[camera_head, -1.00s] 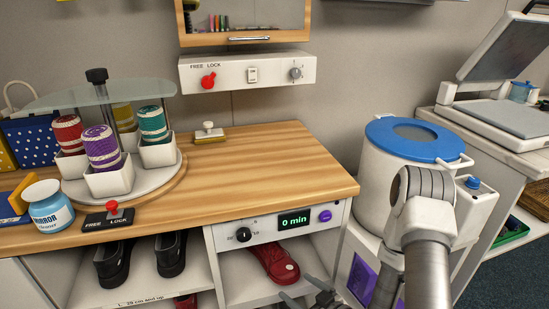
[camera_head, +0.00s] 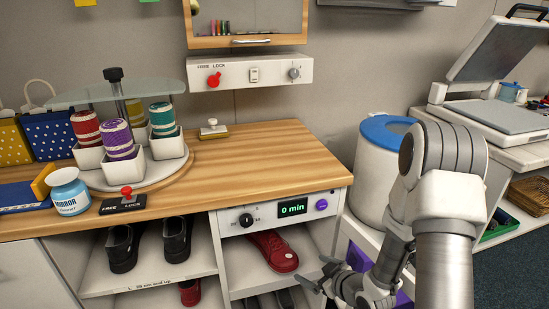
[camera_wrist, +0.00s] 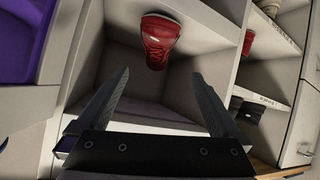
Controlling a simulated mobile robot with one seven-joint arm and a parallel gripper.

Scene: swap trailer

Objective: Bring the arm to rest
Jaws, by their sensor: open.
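My gripper (camera_head: 318,276) is at the lower middle of the head view, in front of the shelf opening under the counter. It is open and empty; the wrist view shows its two dark fingers (camera_wrist: 165,100) spread apart with nothing between them. My arm is bent, with its elbow high at the right of the head view. A red shoe (camera_head: 274,250) lies in the compartment behind the gripper. It also shows beyond the fingers in the wrist view (camera_wrist: 160,42), apart from them.
A wooden counter (camera_head: 255,165) carries a carousel of spools and a blue-labelled jar (camera_head: 70,192). A panel with a green display (camera_head: 292,210) sits below its edge. Dark shoes (camera_head: 177,240) stand on the left shelf. A white bin with a blue lid (camera_head: 385,130) stands right, behind my arm.

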